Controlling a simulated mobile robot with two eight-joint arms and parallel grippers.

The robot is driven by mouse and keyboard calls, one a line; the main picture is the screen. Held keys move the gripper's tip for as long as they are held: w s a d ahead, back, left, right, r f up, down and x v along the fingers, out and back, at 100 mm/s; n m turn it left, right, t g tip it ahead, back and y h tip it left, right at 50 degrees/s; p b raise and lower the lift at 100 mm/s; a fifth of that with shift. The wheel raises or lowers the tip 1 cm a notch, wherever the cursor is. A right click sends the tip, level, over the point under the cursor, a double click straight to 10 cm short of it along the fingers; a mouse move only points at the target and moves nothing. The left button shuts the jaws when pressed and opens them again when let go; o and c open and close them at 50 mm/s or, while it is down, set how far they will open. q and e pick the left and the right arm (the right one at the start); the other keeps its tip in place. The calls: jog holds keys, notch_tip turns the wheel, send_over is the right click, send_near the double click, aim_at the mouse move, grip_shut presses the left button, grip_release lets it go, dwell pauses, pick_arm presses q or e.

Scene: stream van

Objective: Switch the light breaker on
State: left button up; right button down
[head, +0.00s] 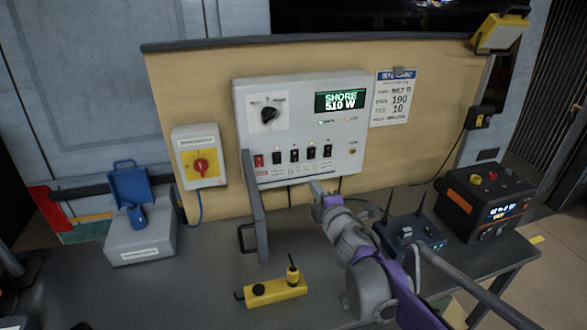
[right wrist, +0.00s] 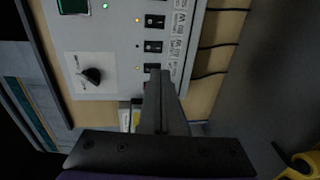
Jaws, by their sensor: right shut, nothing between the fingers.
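The light grey control panel (head: 300,125) has a row of breakers along its bottom: a red one (head: 259,160) at the left and several black ones (head: 294,155) to its right. Their labels are too small to read, so I cannot tell which is the light breaker. Contact cannot be told. My left gripper is not in view.
A yellow box (head: 275,292), a blue-grey radio unit (head: 410,236) and a black power box (head: 485,205) stand on the table. A red rotary switch (head: 201,165) is left of the panel.

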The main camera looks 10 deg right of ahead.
aim_at(296, 161)
jog(key=shift+a, duration=0.2)
jog(key=shift+w, duration=0.15)
jog(key=w, duration=0.4)
jog(key=w+f+p, duration=0.1)
jog(key=w, duration=0.4)
jog(key=w+p, duration=0.1)
jog(key=w, duration=0.3)
jog(key=shift+w+a+f, duration=0.2)
jog(key=shift+w+f, duration=0.15)
jog(key=shift+d, duration=0.1)
